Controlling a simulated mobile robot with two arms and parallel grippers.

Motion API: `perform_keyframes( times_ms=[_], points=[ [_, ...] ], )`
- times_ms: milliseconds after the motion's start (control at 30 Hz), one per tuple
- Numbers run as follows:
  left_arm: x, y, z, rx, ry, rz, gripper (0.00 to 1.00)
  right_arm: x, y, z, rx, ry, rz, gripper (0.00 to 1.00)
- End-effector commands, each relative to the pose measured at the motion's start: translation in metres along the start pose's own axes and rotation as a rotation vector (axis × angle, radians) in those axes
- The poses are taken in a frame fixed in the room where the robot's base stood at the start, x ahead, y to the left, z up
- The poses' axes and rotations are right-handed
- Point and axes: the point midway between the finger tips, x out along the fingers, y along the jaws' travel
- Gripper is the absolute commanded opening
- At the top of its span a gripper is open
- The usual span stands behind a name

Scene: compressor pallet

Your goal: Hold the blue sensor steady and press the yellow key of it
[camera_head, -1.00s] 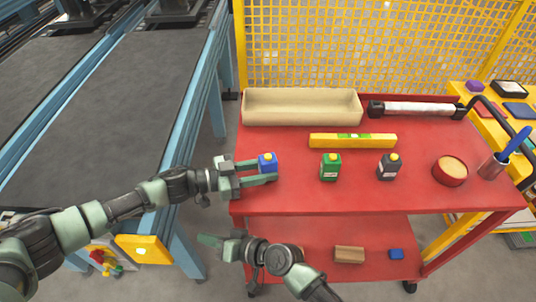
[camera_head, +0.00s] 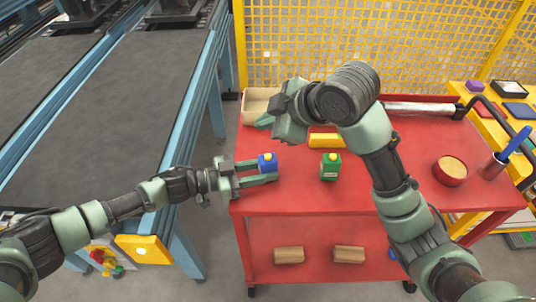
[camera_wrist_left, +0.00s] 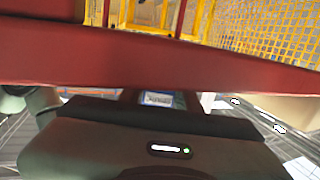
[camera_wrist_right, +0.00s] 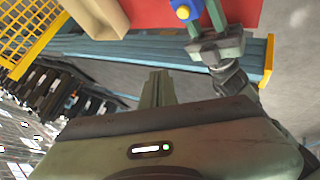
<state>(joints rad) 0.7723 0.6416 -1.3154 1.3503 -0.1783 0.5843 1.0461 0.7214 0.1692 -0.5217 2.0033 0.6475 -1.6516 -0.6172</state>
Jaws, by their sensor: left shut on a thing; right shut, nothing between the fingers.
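The blue sensor (camera_head: 267,164) stands upright near the left edge of the red cart top, with its yellow key (camera_head: 268,155) on top. My left gripper (camera_head: 268,171) is shut on its sides from the left. The sensor and key also show at the top of the right wrist view (camera_wrist_right: 184,11); a small part with its label shows in the left wrist view (camera_wrist_left: 158,99). My right gripper (camera_head: 265,122) is shut and empty, above and behind the sensor, apart from the key. Its closed fingers show in the right wrist view (camera_wrist_right: 158,87).
A green sensor (camera_head: 330,168) with a yellow key stands to the right. My right arm hides the dark sensor and part of the yellow level (camera_head: 324,140). A beige bin (camera_head: 256,104) is at the back, a red bowl (camera_head: 449,174) at the right.

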Motion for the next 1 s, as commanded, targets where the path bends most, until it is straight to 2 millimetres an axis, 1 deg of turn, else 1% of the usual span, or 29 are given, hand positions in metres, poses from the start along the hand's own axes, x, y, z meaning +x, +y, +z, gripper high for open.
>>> perform_keyframes(
  times_ms=[33,133,567,767,1000],
  points=[
    [0.0,0.0,0.0,0.0,0.0,0.0,0.1,-0.005,0.006,0.002,-0.011,-0.015,0.015,0.0],
    [0.0,0.0,0.0,0.0,0.0,0.0,0.1,-0.011,0.011,0.005,-0.021,-0.035,0.029,0.0],
    [0.0,0.0,0.0,0.0,0.0,0.0,0.1,-0.009,0.011,0.007,-0.022,-0.038,0.029,0.0],
    [0.0,0.0,0.0,0.0,0.0,0.0,0.1,0.003,0.001,0.018,-0.019,-0.039,0.027,0.0],
    [0.0,0.0,0.0,0.0,0.0,0.0,0.1,0.028,-0.016,0.036,-0.019,-0.038,0.026,0.0]
  ],
)
